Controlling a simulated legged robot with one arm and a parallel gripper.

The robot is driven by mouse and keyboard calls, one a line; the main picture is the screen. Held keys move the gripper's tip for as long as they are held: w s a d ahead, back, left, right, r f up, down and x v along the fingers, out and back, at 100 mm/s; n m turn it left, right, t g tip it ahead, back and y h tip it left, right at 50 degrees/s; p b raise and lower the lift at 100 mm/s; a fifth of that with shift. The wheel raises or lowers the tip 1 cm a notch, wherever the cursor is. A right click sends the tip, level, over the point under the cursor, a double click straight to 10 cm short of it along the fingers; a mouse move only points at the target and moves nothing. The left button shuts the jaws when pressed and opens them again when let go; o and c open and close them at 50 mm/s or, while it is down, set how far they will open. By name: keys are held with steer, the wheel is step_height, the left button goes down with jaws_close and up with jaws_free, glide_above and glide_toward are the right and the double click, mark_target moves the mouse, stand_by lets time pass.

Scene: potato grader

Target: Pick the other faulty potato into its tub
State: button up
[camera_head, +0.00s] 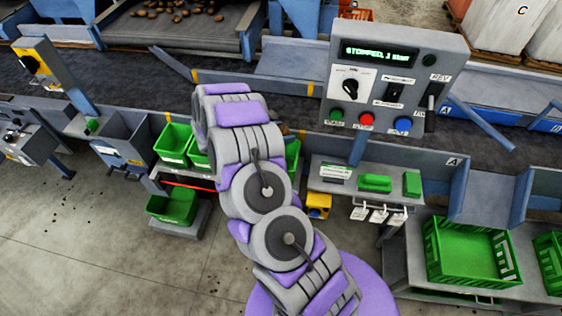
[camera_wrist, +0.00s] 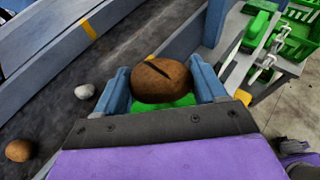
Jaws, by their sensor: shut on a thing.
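In the wrist view a brown potato (camera_wrist: 158,84) with a dark slit across its top sits between the two blue fingers of my gripper (camera_wrist: 163,88). My gripper is shut on it. A green surface (camera_wrist: 184,101), apparently a tub, shows just below the potato; whether they touch I cannot tell. In the head view green tubs (camera_head: 173,143) stand in a row by the belt's near edge, partly hidden by my arm. My gripper and the held potato are hidden behind my arm there.
A pale lump (camera_wrist: 84,91) and a brown potato (camera_wrist: 18,150) lie on the dark belt (camera_wrist: 48,110). A control panel (camera_head: 388,85) stands right of my arm, its display reading "STOPPED". A green crate (camera_head: 468,252) sits at the right. Open floor (camera_head: 70,240) lies at the left.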

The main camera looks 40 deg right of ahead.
steer(key=shift+s+d+f, duration=0.15)
steer(key=shift+s+f, duration=0.2)
steer(key=shift+s, duration=0.15)
step_height(320, 180, down, 6)
steer(key=b, duration=0.3)
steer(key=shift+w+r, duration=0.1)
steer(key=shift+r, duration=0.1)
steer(key=o, duration=1.1)
steer(key=shift+o, duration=0.2)
steer(key=p+v, duration=0.1)
steer(key=v, duration=1.6)
steer(key=shift+w+a, duration=0.25)
